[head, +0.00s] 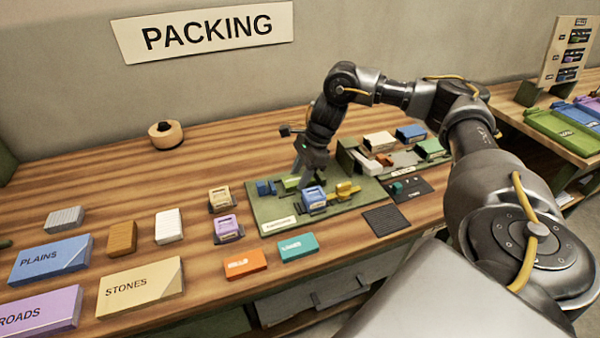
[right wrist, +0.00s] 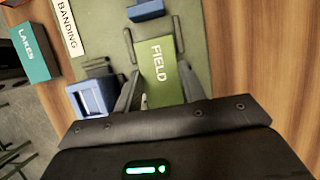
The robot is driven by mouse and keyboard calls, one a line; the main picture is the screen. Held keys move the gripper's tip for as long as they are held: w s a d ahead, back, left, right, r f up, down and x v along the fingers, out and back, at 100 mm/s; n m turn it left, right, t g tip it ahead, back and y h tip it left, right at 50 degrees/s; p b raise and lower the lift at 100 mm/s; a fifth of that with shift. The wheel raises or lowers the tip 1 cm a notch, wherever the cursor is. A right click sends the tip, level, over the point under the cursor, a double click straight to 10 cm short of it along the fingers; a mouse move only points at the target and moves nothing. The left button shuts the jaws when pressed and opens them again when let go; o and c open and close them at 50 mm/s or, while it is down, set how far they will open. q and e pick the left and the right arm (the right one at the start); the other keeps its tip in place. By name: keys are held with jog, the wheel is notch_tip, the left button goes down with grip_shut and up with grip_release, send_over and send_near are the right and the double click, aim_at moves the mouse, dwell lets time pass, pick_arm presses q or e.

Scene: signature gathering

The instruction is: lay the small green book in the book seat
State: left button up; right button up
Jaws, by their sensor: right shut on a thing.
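The small green book (right wrist: 162,78), marked FIELD, lies between the two fingers of my right gripper (right wrist: 154,34) in the right wrist view. The gripper is shut on it, over the green mat. I cannot tell whether the book touches the mat. I cannot make out the book seat for certain; the gripper and book may cover it. My left gripper is not in view.
Orange (head: 246,263) and teal (head: 297,247) boxes lie in front. Several larger boxes stand left. Bare wood lies behind the mat.

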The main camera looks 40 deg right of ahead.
jog(key=o, duration=0.5)
jog(key=shift+f, duration=0.15)
jog(key=o, duration=0.5)
jog(key=shift+c, duration=0.2)
